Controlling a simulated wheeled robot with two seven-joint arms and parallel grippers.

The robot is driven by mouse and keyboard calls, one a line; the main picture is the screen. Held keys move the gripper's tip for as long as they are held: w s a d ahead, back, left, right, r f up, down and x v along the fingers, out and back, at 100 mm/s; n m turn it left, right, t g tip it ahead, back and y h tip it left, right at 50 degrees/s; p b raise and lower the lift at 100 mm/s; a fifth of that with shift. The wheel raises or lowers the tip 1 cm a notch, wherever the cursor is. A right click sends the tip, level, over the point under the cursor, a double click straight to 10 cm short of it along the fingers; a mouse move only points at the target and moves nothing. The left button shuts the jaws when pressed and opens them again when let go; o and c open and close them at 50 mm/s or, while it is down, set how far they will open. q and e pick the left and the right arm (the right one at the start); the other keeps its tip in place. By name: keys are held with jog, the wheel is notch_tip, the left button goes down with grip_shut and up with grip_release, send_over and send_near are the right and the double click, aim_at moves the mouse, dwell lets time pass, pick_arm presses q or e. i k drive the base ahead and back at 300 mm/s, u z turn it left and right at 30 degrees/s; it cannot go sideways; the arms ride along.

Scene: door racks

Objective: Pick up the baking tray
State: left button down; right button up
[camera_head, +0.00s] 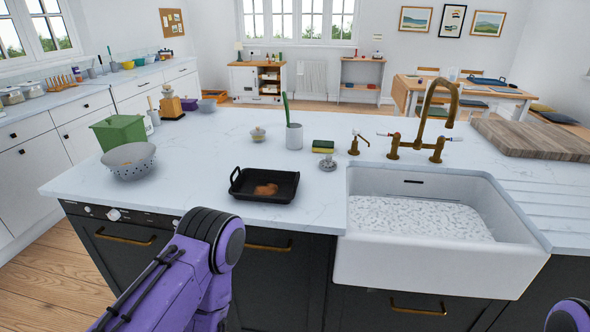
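The baking tray (286,191) is black and rectangular with raised sides. It lies on the white marble counter near the front edge, left of the sink, and a small brown item (266,189) lies in it. My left arm, purple and black, comes in from the bottom left in front of the counter, short of the tray. Its gripper is not visible. Only a small purple part of my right arm shows at the bottom right corner, and the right gripper is out of view.
A grey colander (129,161) and green box (119,131) stand left of the tray. The white sink (437,263) with brass tap (437,110) is to the right.

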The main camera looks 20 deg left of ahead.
aim_at(275, 186)
jog(key=u, duration=1.95)
jog(key=i, duration=1.05)
jog(key=z, duration=0.35)
